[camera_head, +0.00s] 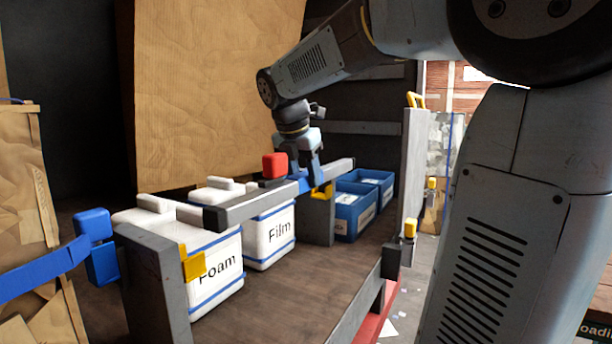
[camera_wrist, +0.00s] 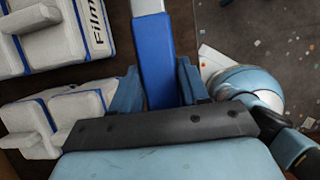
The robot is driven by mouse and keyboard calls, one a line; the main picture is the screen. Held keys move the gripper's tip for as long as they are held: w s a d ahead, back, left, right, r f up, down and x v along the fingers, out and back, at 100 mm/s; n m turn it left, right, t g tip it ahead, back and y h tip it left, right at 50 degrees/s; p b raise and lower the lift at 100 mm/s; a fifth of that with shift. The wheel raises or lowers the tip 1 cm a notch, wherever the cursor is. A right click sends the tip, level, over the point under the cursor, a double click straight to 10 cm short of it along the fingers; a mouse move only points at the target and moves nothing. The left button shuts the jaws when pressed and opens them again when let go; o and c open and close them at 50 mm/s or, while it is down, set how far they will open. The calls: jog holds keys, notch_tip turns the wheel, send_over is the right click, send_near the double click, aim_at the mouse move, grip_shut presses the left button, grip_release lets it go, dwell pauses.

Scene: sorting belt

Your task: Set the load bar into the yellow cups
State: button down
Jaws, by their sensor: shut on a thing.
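The load bar (camera_head: 250,204) is a long grey bar with dark ends and a blue middle part. My gripper (camera_head: 305,178) is shut on that blue part, which also shows between the fingers in the wrist view (camera_wrist: 156,60). The bar is held in the air, slanting from near left to far right. One yellow cup (camera_head: 194,264) sits on the near grey post, below and left of the bar's near end. Another yellow cup (camera_head: 322,191) sits on the farther post, just under the bar near my fingers; whether they touch I cannot tell.
White bins marked Foam (camera_head: 215,270) and Film (camera_head: 278,232) stand on the brown deck below the bar. Blue bins (camera_head: 355,205) stand farther back. A red block (camera_head: 274,165) is beside the bar. More yellow pieces (camera_head: 410,229) are at the right edge.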

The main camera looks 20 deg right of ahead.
jog(key=shift+w+a, duration=2.8)
jog(key=shift+w, duration=1.1)
jog(key=shift+s+f, duration=0.15)
jog(key=shift+f, duration=2.25)
jog(key=shift+d+f, duration=0.1)
jog(key=shift+f, duration=2.15)
jog(key=shift+c, duration=2.4)
grip_release()
jog(key=shift+f, duration=0.1)
